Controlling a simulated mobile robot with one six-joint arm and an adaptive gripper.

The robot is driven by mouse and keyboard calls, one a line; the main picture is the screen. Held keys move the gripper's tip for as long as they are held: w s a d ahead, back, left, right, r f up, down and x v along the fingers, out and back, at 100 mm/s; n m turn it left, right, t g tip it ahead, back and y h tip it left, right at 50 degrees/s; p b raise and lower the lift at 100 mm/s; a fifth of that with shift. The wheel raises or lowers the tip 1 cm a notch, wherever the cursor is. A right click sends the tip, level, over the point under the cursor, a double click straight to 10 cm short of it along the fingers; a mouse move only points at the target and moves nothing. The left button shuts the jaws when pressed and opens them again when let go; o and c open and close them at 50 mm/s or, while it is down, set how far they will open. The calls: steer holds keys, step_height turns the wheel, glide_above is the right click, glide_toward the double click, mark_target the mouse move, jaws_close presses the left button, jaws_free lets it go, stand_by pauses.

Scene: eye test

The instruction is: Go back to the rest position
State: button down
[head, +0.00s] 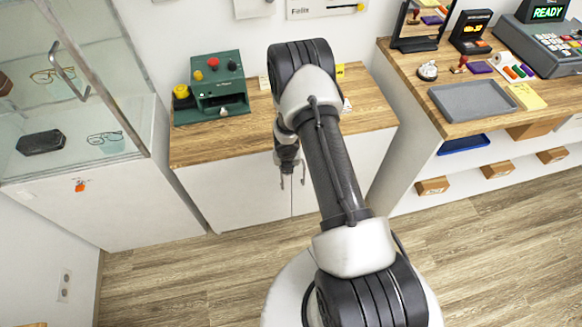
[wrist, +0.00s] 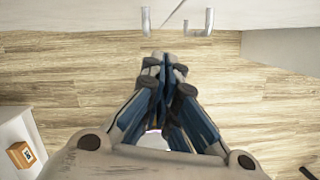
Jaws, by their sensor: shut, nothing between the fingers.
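My gripper (wrist: 165,62) shows large in the wrist view, its blue-and-grey fingers drawn together with nothing between them. In the head view my gripper (head: 288,166) hangs below the folded arm, in front of the white cabinet (head: 235,195) under the wooden counter. The fingers point toward the cabinet's two metal handles in the wrist view, the left one (wrist: 146,21) and the right one (wrist: 198,24). A gap of floor shows between fingertips and handles there. My arm hides part of the counter and cabinet.
A green device (head: 218,88) with knobs stands on the wooden counter (head: 205,145). A glass display case (head: 85,80) is at left. A right-hand counter (head: 400,70) holds a grey tray (head: 472,100) and a register (head: 545,45). The wooden floor (head: 500,240) is clear at lower right.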

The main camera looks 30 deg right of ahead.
steer(key=w+p+v, duration=0.1)
steer(key=p+v, duration=0.1)
steer(key=v, duration=0.5)
steer(key=shift+r, duration=0.15)
step_height(320, 180, up, 28)
steer(key=s+m+t+h, duration=0.2)
steer(key=m+h, duration=0.1)
steer(key=m, duration=1)
steer(key=s+a+r+m+y+b, duration=0.1)
steer(key=s+a+r+m, duration=0.3)
steer(key=s+r+m, duration=0.6)
steer(key=s+a+r+m+y, duration=0.1)
steer(key=s+a+m, duration=0.2)
steer(key=s, duration=0.4)
steer(key=s+a+m+y+b, duration=0.1)
steer(key=s+a+m+y, duration=0.1)
steer(key=s+a+m, duration=0.2)
steer(key=s+a, duration=0.2)
steer(key=s, duration=0.1)
steer(key=shift+s+a+r, duration=0.25)
steer(key=shift+r, duration=0.1)
steer(key=c, duration=2.3)
jaws_free()
